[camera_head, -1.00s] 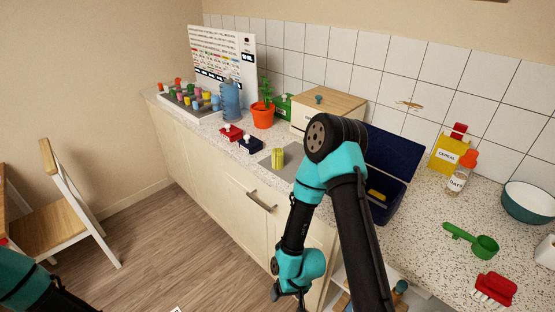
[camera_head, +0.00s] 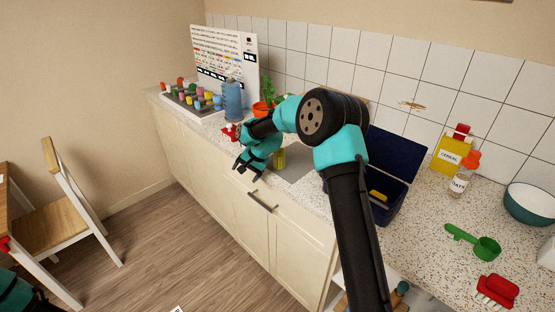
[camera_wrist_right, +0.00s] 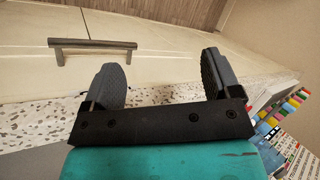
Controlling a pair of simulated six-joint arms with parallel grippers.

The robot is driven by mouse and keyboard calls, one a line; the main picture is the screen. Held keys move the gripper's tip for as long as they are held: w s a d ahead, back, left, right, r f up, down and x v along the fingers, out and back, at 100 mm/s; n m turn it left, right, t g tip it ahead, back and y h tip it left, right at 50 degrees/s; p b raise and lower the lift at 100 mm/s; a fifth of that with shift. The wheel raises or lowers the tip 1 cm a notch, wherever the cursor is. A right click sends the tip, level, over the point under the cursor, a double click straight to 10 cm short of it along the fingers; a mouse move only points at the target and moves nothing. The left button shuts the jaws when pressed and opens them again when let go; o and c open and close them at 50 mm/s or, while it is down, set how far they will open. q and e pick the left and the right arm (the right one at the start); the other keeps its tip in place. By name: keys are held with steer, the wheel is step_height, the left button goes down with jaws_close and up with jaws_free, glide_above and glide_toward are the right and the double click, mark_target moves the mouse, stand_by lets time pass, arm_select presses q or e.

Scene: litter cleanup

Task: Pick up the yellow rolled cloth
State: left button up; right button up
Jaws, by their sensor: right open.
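The yellow rolled cloth (camera_head: 279,160) stands on a grey mat (camera_head: 299,167) on the counter, partly hidden by my right arm. My right gripper (camera_head: 247,170) is just left of it in the head view, near the counter's front edge, with its fingers pointing down and outward. In the wrist view the right gripper (camera_wrist_right: 165,72) is open, with nothing between its fingers. The cloth cannot be made out in the wrist view. Only a piece of my left arm shows at the bottom left of the head view; its gripper is out of frame.
A blue open box (camera_head: 388,165) with a yellow item inside stands right of the mat. A blue bottle (camera_head: 232,100) and a plant pot (camera_head: 262,109) stand behind the gripper. A green scoop (camera_head: 484,248) and red brush (camera_head: 498,289) lie at the right. A cabinet handle (camera_head: 262,202) juts out below.

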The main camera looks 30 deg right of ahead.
steer(key=w+d+r+m+g+h, duration=0.2)
steer(key=d+r+m, duration=0.2)
steer(key=d+r, duration=0.45)
step_height(320, 180, up, 12)
steer(key=m+g+h, duration=0.2)
steer(key=m+h, duration=0.1)
steer(key=m, duration=0.2)
glide_above(280, 150)
steer(key=shift+w, duration=0.3)
step_height(280, 150, down, 12)
steer(key=shift+f, duration=0.1)
steer(key=shift+s+f, duration=0.2)
steer(key=shift+f, duration=2.4)
